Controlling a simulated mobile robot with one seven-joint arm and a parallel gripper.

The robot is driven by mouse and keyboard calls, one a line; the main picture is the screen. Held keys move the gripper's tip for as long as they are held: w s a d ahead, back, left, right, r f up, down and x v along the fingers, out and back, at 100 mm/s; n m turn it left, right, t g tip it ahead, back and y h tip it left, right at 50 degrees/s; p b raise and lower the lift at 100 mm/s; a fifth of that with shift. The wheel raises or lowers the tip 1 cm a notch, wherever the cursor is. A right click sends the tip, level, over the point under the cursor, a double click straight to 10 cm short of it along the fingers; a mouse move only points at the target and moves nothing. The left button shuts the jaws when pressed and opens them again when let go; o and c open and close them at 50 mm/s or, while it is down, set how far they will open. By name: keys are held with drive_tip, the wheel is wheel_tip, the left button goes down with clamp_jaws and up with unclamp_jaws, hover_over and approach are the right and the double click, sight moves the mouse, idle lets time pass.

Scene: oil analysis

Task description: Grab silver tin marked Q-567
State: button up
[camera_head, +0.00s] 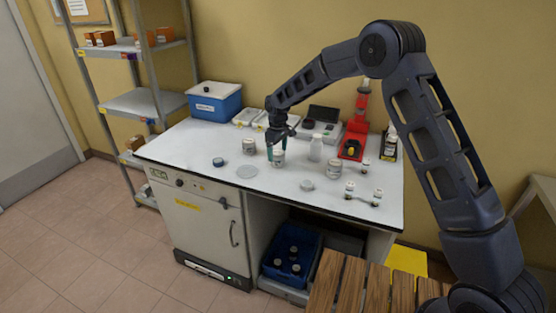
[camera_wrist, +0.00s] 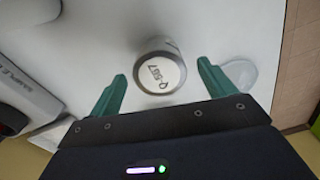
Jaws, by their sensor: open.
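The silver tin marked Q-567 (camera_wrist: 160,72) stands upright on the white bench top in the wrist view, its white lid label facing the camera. In the head view a tin (camera_head: 278,158) stands right at my gripper (camera_head: 277,151), partly covered by it. My gripper (camera_wrist: 161,86) is open, with its two green fingers apart. In the wrist view the tin lies between the fingers' lines, at and slightly beyond the tips. No finger clearly touches it.
Other tins (camera_head: 249,146) and (camera_head: 334,168) stand left and right of my gripper. A white bottle (camera_head: 315,149) is close on the right. A clear round dish (camera_head: 247,171) lies in front. A red device (camera_head: 354,140) and a blue bin (camera_head: 214,102) stand farther back.

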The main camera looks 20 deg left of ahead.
sight(278, 152)
wheel_tip(278, 152, down, 3)
drive_tip(key=shift+f, duration=0.2)
drive_tip(key=shift+c, duration=0.4)
drive_tip(key=c, duration=1.1)
drive_tip(key=shift+o, duration=0.2)
